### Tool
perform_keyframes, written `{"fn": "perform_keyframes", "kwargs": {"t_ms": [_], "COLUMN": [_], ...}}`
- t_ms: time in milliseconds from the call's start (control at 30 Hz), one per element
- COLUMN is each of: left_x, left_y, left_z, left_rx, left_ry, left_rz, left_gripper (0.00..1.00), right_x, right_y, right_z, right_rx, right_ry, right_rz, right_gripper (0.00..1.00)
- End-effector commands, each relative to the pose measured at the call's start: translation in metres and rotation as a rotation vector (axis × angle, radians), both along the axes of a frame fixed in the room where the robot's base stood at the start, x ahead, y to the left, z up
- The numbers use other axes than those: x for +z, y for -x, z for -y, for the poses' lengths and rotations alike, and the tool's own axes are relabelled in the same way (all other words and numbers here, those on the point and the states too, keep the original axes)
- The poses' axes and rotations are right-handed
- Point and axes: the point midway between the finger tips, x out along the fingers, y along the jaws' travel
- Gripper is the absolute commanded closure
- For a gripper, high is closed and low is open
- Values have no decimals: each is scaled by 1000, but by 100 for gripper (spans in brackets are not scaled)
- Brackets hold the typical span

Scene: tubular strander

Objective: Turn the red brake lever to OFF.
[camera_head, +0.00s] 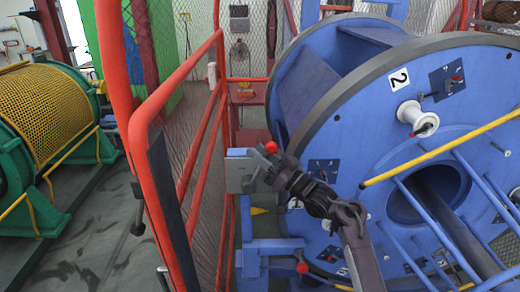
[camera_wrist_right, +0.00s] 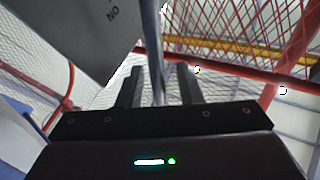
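The red ball knob (camera_head: 271,147) of the brake lever shows in the head view, in front of a grey plate (camera_head: 238,172) beside the big blue wheel. My right gripper (camera_head: 268,168) is at the lever just below the knob. In the right wrist view, the lever's thin metal rod (camera_wrist_right: 154,45) runs between the two dark fingers of my right gripper (camera_wrist_right: 158,78), with gaps visible on both sides. The knob is not seen in the wrist view. My left gripper is not in view.
A red-framed mesh guard (camera_head: 205,115) stands left of the lever. The blue wheel (camera_head: 345,115) with a white spool (camera_head: 412,116) and a yellow bar (camera_head: 440,148) fill the right. Another red knob (camera_head: 302,268) is lower down. A green machine (camera_head: 50,140) stands far left.

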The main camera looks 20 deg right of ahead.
Motion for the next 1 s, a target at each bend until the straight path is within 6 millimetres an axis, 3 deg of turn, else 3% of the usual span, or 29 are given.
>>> {"fn": "perform_keyframes", "kwargs": {"t_ms": [300, 567, 1000], "left_x": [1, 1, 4], "left_y": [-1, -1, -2], "left_z": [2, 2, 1], "left_rx": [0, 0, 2], "left_ry": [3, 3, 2], "left_rz": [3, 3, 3], "left_gripper": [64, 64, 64], "right_x": [0, 0, 2], "right_y": [-3, -3, -3], "right_z": [-2, -2, -4], "right_rx": [0, -1, 0], "right_ry": [1, 1, 23], "right_rz": [-1, -1, -7], "right_gripper": [69, 100, 100]}}
